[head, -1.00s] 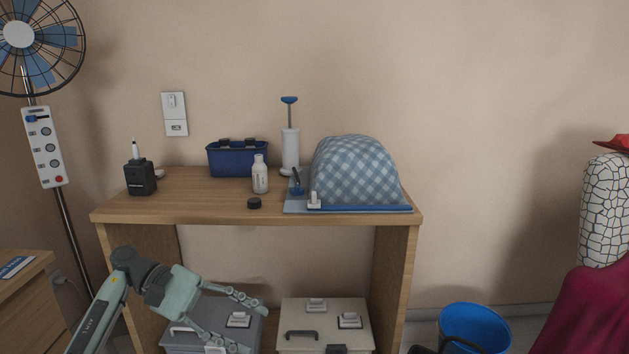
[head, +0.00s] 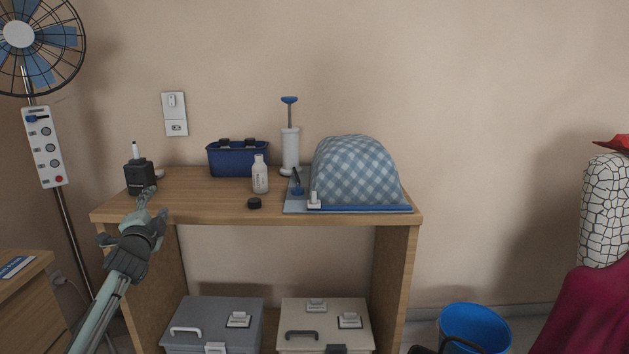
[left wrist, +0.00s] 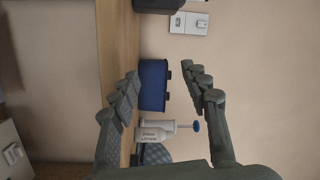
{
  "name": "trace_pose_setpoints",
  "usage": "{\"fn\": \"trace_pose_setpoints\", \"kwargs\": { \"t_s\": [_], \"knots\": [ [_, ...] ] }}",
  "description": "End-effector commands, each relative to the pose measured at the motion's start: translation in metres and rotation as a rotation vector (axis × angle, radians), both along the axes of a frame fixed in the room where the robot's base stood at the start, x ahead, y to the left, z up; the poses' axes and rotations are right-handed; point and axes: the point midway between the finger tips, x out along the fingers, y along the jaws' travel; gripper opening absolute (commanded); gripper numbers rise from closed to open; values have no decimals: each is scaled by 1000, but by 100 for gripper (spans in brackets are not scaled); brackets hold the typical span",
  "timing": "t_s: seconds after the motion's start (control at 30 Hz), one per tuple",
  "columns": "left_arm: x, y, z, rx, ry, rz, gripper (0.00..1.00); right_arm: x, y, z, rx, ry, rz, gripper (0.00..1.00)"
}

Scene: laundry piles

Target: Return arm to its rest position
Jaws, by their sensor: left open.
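My left arm comes in from the lower left in the head view. My left gripper (head: 146,205) is in front of the left front edge of the wooden shelf (head: 225,208), near the black box with a white-tipped stick (head: 140,178). In the left wrist view the two fingers of my left gripper (left wrist: 165,95) are spread wide with nothing between them. Beyond them the blue basket (left wrist: 153,85) and the white pump bottle (left wrist: 155,131) appear sideways. My right gripper is in neither view.
On the shelf stand a blue basket (head: 238,159), a white bottle (head: 260,175), a black cap (head: 254,203) and a checked cloth dome (head: 355,172). Below are a grey case (head: 210,318) and a beige case (head: 325,320). A fan (head: 40,50) stands at left, a blue bin (head: 475,325) at right.

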Motion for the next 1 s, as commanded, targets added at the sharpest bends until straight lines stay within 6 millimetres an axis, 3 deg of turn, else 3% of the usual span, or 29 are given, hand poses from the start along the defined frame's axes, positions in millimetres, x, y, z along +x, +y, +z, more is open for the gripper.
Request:
{"fn": "trace_pose_setpoints", "kwargs": {
  "t_s": [0.1,0.2,0.4,0.47,0.67,0.87,1.0],
  "knots": [
    [-11,25,-55,-329,145,133,46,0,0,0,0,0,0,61],
    [-27,34,-96,-556,251,242,46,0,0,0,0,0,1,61],
    [-71,29,-167,-926,446,472,46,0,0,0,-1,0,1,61],
    [-87,22,-188,-998,501,529,46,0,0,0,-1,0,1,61],
    [-140,-7,-257,-979,589,522,46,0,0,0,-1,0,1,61],
    [-222,-41,-332,-979,709,531,46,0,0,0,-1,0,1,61],
    [-308,-70,-384,-990,813,547,46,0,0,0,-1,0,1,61]
  ]
}}
